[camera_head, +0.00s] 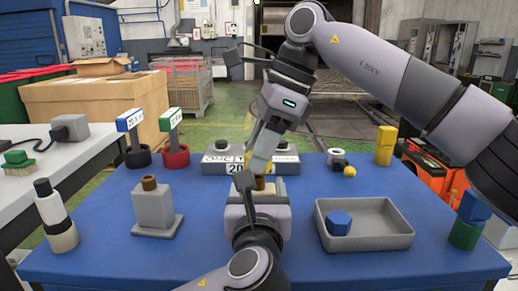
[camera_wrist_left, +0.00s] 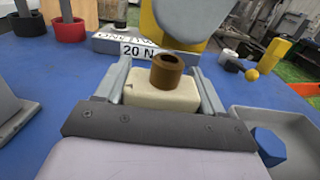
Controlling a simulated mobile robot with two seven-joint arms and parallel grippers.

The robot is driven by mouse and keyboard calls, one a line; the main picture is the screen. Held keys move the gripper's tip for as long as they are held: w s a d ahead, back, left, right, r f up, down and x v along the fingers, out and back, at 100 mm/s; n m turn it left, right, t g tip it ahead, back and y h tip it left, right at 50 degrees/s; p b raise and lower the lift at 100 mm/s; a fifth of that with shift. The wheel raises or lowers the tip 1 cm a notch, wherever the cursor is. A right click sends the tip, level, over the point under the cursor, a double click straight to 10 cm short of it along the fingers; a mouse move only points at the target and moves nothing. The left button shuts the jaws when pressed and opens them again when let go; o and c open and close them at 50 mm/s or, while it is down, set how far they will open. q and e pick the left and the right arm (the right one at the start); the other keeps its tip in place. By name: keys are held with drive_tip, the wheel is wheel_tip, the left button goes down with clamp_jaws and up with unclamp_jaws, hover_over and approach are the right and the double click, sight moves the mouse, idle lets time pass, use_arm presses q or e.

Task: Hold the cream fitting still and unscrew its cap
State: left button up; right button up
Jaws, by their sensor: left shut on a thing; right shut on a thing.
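The cream fitting (camera_wrist_left: 160,97) stands between the fingers of my left gripper (camera_head: 258,192), which is shut on its block-shaped body. Its brown neck (camera_wrist_left: 167,72) stands upright, with a dark open top visible in the left wrist view. My right gripper (camera_head: 260,165) reaches down from above and is shut. In the left wrist view a yellow piece (camera_wrist_left: 152,28), apparently the cap, shows behind a rounded grey part, above and apart from the neck. The grip on it is mostly hidden. In the head view the fingers overlap the fitting.
A grey tray (camera_head: 378,242) at right holds a blue hexagonal piece (camera_head: 339,222). A grey fitting (camera_head: 152,205) stands at left. A grey box with a label (camera_head: 222,163) stands behind the grippers. Stacked pieces stand near both table sides. Blue table is bare between the grey fitting and my left gripper.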

drive_tip(key=shift+r, duration=2.5)
use_arm(q)
drive_tip(key=o, duration=1.6)
